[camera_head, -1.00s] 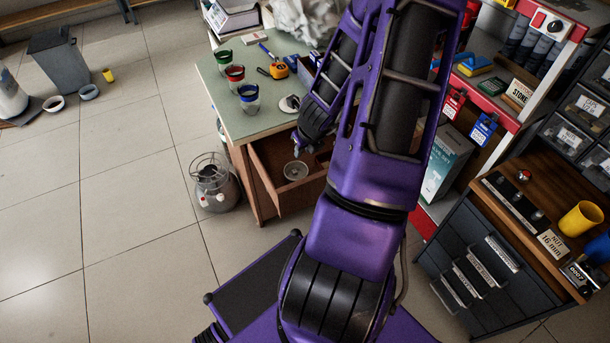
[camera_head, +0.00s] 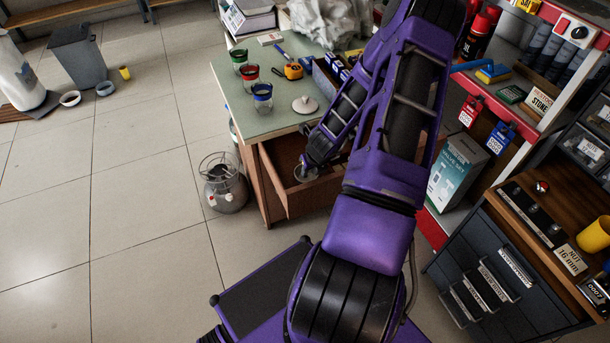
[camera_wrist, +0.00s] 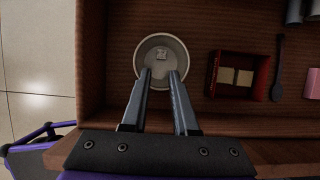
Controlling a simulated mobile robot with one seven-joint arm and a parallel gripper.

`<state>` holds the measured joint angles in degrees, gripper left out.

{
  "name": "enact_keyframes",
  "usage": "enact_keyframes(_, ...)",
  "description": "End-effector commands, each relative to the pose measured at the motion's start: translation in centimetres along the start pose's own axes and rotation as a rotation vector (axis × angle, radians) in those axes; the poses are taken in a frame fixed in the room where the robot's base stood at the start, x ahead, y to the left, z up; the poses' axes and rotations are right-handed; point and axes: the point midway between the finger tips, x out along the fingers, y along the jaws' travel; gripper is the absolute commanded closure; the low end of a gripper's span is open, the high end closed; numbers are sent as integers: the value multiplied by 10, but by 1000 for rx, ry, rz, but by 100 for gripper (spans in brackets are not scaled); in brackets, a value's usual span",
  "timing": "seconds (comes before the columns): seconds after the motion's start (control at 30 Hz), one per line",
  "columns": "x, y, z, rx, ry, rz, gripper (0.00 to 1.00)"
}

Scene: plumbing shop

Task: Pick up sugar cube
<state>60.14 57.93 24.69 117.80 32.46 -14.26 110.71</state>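A small pale cube, likely the sugar cube (camera_wrist: 161,54), lies inside a round whitish bowl (camera_wrist: 138,58) in the open wooden drawer (camera_head: 275,180). In the wrist view my gripper (camera_wrist: 160,72) is open, its two fingers apart with nothing between them. The fingertips are over the near part of the bowl, just short of the cube in the picture. The height gap between them cannot be told. In the head view my gripper (camera_head: 306,172) is at the drawer and hides most of the bowl.
Right of the bowl in the drawer are a red box (camera_wrist: 237,92) with two tan blocks, a dark spoon (camera_wrist: 278,70) and a pink item (camera_wrist: 313,83). The drawer's front wall (camera_wrist: 270,150) is close. Cups and a tape measure (camera_head: 293,71) stand on the green tabletop (camera_head: 232,80).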

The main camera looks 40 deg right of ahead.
Motion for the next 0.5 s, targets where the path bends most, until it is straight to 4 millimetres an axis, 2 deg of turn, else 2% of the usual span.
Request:
enact_keyframes(0.2,32,-1,11,-2,1,0,72)
enact_keyframes(0.3,44,-2,10,1,1,0,72)
enact_keyframes(0.5,49,-2,11,0,0,-1,72)
